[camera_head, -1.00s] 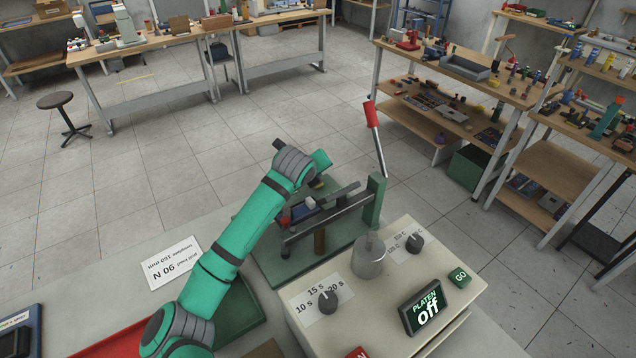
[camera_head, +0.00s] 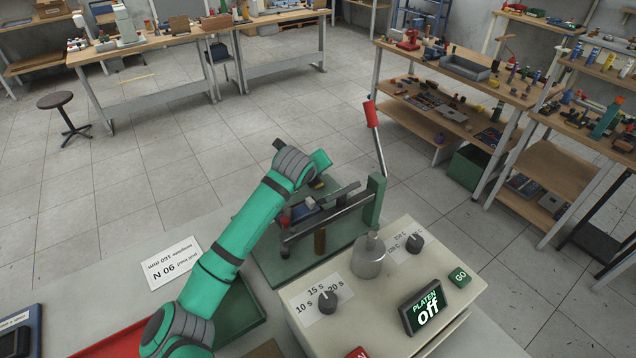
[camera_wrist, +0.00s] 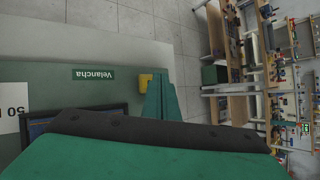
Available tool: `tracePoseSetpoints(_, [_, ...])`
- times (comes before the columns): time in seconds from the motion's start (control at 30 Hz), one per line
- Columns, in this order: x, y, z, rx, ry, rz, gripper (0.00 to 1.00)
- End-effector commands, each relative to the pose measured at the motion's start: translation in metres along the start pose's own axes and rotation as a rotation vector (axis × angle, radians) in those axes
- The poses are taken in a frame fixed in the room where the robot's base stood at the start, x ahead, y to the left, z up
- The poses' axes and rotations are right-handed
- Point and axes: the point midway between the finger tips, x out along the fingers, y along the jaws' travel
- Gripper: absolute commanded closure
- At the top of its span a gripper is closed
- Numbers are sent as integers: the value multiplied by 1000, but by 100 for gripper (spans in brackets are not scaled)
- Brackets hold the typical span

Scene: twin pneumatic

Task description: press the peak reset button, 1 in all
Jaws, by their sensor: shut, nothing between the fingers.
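My gripper (camera_wrist: 162,98) shows in the wrist view as a teal wedge with its fingers together and nothing held. Just left of its tip is a small yellow part (camera_wrist: 145,80) on a green unit (camera_wrist: 103,92) labelled "Velancha". This may be the peak reset button, but I cannot read any marking on it. I cannot tell whether the fingers touch it. A dark screen (camera_wrist: 70,125) is partly hidden by my own teal and black body. In the head view, my arm reaches over the green lever fixture (camera_head: 270,262), and my fingertips cannot be made out there.
A lever with a red handle (camera_head: 371,115) rises right of my wrist. A red tray (camera_head: 115,340) lies at the lower left.

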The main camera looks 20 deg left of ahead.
Motion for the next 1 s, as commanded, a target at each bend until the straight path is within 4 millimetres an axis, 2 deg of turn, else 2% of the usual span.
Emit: tracePoseSetpoints(1.0, [7, 4, -4, 0, 0, 0, 100])
